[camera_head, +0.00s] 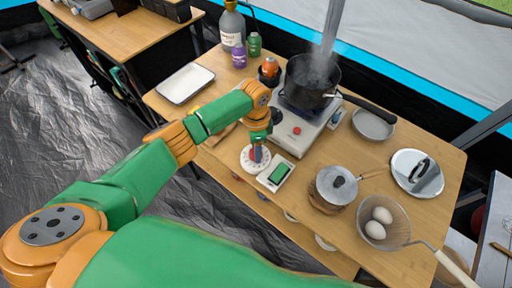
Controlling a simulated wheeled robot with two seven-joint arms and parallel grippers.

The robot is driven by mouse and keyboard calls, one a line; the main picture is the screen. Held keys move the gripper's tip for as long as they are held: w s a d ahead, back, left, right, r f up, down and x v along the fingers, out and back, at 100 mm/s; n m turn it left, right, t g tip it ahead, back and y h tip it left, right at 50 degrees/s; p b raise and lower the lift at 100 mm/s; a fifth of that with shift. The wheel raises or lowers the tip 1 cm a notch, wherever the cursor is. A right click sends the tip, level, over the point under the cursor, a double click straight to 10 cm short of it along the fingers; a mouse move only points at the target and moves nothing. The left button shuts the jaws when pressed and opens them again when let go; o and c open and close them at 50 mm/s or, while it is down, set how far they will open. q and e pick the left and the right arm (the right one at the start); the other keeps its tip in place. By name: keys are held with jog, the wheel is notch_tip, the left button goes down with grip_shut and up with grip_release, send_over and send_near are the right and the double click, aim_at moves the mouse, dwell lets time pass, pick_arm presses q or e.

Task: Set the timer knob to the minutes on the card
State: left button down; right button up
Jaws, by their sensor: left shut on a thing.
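The timer (247,162) is a round white dial with small marks, lying on the wooden table near its front edge. My left gripper (257,150) reaches down over the dial and is shut on its knob, which the fingers mostly hide. The knob's setting cannot be read. My right gripper is not in view.
Behind the gripper, a steaming black pot (309,82) sits on a camp stove (296,130). A white tray (185,83) lies at the back left.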

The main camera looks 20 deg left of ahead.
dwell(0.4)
pick_arm(q)
jog(key=shift+c, duration=1.6)
grip_release()
jog(key=shift+d, duration=0.1)
jog(key=r, duration=0.7)
jog(key=shift+w+b, duration=0.2)
jog(key=shift+b, duration=0.1)
